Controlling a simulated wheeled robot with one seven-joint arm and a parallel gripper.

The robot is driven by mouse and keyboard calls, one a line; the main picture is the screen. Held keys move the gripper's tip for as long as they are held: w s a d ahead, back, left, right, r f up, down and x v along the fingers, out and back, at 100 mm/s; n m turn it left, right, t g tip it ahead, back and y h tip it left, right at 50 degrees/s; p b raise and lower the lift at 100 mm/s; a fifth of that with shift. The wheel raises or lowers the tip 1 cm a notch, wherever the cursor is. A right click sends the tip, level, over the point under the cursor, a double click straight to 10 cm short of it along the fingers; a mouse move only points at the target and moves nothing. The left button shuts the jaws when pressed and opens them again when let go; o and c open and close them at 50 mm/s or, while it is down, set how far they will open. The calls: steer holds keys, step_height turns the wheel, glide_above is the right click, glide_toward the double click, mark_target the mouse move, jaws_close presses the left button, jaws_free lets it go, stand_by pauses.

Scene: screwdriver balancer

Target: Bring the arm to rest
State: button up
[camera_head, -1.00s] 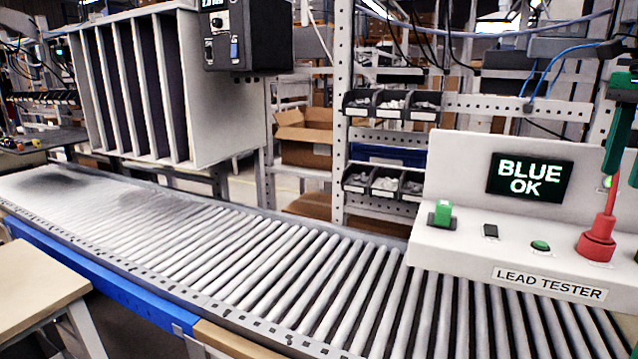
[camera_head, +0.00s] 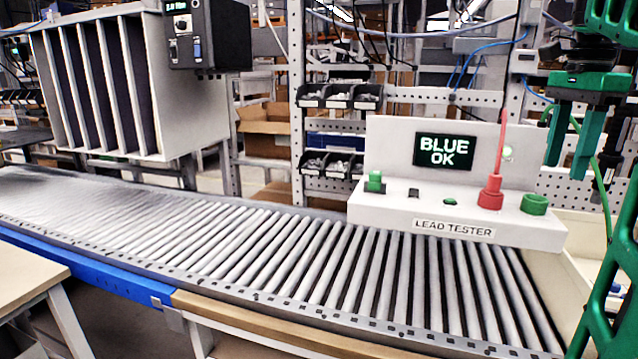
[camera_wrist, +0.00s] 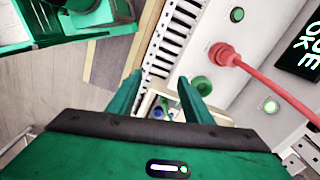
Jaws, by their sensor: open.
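My green gripper (camera_head: 572,150) is at the upper right of the head view, above and to the right of the lead tester. Its two fingers are apart with nothing between them. In the wrist view my gripper (camera_wrist: 160,88) shows both fingers spread, with the tester beyond them. The white lead tester (camera_head: 375,212) stands over the roller conveyor, and its screen (camera_head: 443,151) reads "BLUE OK". A red plug (camera_head: 491,192) with a red lead rising from it sits upright on the tester. A green socket (camera_head: 534,203) is to its right.
The roller conveyor (camera_head: 250,250) runs across the view. A light bin (camera_head: 573,265) is right of the tester. Racks with small parts bins (camera_head: 340,96) stand behind. A grey slotted cabinet (camera_head: 200,100) is at the left. A wooden table (camera_head: 30,270) is at the lower left.

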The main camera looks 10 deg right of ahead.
steer(key=s+a+f+n, duration=0.4)
steer(key=a+f+n, duration=0.1)
steer(key=f, duration=0.4)
steer(key=s+a+f+n, duration=0.4)
steer(key=a+f+n, duration=0.1)
steer(key=f, duration=0.5)
steer(key=s+a+f+n, duration=0.5)
steer(key=f, duration=0.5)
steer(key=shift+a, duration=0.4)
steer(key=shift+w, duration=0.1)
steer(key=shift+w+f, duration=0.2)
steer(key=shift+w, duration=0.3)
steer(key=c, duration=0.4)
